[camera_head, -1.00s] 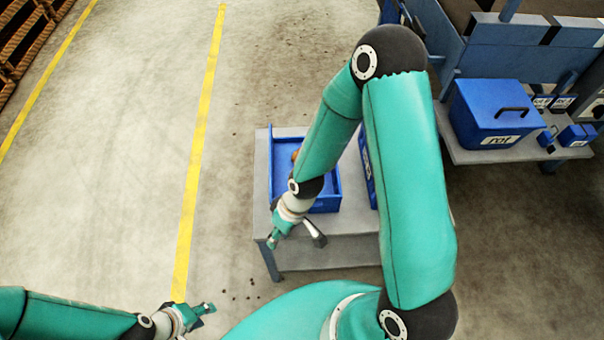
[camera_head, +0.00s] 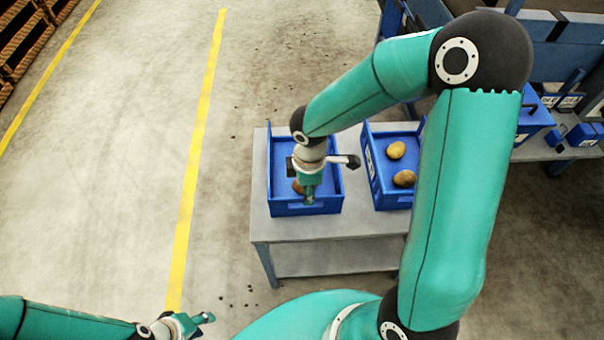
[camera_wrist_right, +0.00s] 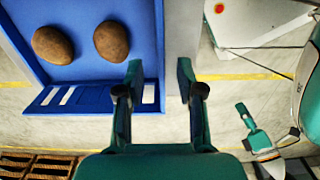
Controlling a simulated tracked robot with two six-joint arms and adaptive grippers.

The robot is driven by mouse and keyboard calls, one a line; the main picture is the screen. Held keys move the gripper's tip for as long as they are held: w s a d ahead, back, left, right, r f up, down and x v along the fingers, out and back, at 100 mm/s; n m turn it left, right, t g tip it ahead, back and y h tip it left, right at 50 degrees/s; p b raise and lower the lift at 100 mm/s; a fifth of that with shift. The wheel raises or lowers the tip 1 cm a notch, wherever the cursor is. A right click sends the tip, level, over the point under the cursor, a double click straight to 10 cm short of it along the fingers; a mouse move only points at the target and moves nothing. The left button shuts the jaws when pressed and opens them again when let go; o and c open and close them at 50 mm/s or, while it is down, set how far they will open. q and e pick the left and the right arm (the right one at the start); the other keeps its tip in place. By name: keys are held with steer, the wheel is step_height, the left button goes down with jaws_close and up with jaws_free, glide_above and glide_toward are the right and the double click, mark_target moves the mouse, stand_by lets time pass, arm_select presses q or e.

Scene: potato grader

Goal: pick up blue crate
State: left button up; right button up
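Two blue crates stand side by side on a grey table. The left crate (camera_head: 305,209) holds at least one potato, partly hidden by my right gripper. The right crate (camera_head: 381,190) holds two visible potatoes and is partly covered by my arm. My right gripper (camera_head: 316,186) is over the left crate. In the right wrist view it (camera_wrist_right: 157,76) is open and empty; one finger overlaps a blue crate's (camera_wrist_right: 150,30) side, the other lies outside it. Contact cannot be told. Two potatoes show in that crate. My left gripper (camera_head: 198,322) is low, away from the table; its opening is unclear.
The grey table (camera_head: 335,228) has a bare front strip. A lidded blue box (camera_head: 527,122) and small blue boxes (camera_head: 583,134) sit on a shelf at right. The floor left of the table, with a yellow line (camera_head: 196,150), is clear.

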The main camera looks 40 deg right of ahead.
steer(key=f+b, duration=0.1)
steer(key=f, duration=0.7)
steer(key=shift+a+b, duration=0.2)
steer(key=shift+b, duration=0.15)
steer(key=shift+r, duration=0.1)
jaws_close()
steer(key=shift+w, duration=0.1)
